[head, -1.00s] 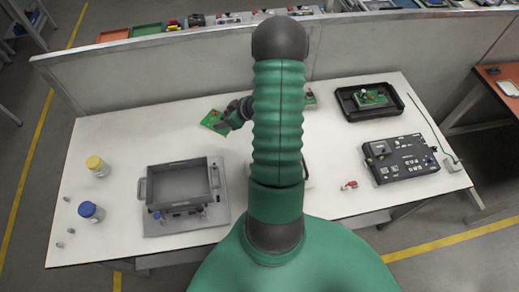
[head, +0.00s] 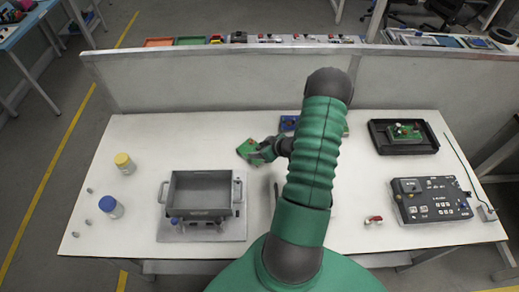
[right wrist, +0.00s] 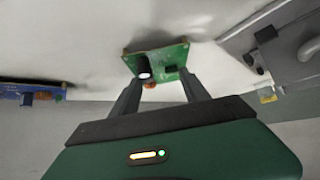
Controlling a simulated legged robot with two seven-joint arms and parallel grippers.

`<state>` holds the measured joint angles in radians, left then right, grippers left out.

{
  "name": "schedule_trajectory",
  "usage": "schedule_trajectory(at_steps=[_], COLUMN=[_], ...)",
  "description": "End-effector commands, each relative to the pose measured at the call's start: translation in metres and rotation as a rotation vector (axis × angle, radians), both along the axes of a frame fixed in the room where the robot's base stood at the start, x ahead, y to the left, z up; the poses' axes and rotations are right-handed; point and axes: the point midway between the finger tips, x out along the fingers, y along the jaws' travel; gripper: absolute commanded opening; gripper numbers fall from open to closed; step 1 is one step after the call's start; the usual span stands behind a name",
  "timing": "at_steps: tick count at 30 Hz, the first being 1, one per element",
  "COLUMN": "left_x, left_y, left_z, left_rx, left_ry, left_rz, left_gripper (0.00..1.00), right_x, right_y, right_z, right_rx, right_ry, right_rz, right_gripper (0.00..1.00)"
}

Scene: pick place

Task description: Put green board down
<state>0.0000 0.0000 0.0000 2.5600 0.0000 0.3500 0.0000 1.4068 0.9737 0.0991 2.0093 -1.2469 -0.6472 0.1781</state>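A green board (head: 247,149) with dark parts on it is at the tips of my right gripper (head: 258,152), over the middle of the white table behind the grey bin. In the right wrist view the green board (right wrist: 172,62) sits between the two fingertips (right wrist: 160,78), which are shut on its sides. A shadow lies close beside it, so it is near the table top; whether it touches cannot be told. My left gripper is not in view.
A blue board (head: 289,123) is partly hidden by my arm. At right are a black tray (head: 380,147) holding another green board and a black device (head: 431,200).

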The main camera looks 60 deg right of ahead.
Motion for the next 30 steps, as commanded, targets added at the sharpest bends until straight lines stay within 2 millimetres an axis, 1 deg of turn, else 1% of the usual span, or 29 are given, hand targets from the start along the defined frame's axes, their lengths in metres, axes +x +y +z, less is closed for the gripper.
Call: schedule_trajectory(at_steps=[1,4,5,12,15,17,19,24,27,30], left_x=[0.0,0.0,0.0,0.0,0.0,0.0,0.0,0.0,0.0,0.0], left_y=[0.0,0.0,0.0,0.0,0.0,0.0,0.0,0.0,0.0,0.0], left_z=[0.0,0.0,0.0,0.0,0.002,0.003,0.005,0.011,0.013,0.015], left_rx=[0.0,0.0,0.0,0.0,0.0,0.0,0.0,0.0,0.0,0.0], left_ry=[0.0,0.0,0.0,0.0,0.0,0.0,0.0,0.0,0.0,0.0], left_rz=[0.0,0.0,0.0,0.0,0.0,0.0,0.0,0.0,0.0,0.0], left_gripper=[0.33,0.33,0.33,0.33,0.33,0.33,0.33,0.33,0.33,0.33], right_x=[0.0,0.0,0.0,0.0,-0.003,-0.008,-0.019,-0.05,-0.065,-0.076], right_y=[0.0,-0.001,-0.001,-0.001,-0.001,0.0,0.003,0.011,0.015,0.017], right_z=[0.0,0.0,0.0,0.0,0.005,0.012,0.023,0.056,0.072,0.082], right_rx=[0.0,0.001,0.001,0.001,-0.001,-0.002,-0.003,-0.004,-0.003,-0.002], right_ry=[0.0,0.0,0.0,0.0,-0.001,-0.001,0.0,0.0,0.0,0.001], right_rz=[0.0,0.001,0.0,0.0,-0.001,-0.001,-0.001,-0.001,-0.001,-0.001], right_gripper=[0.61,0.74,0.75,0.75,0.75,0.75,0.75,0.75,0.75,0.75])
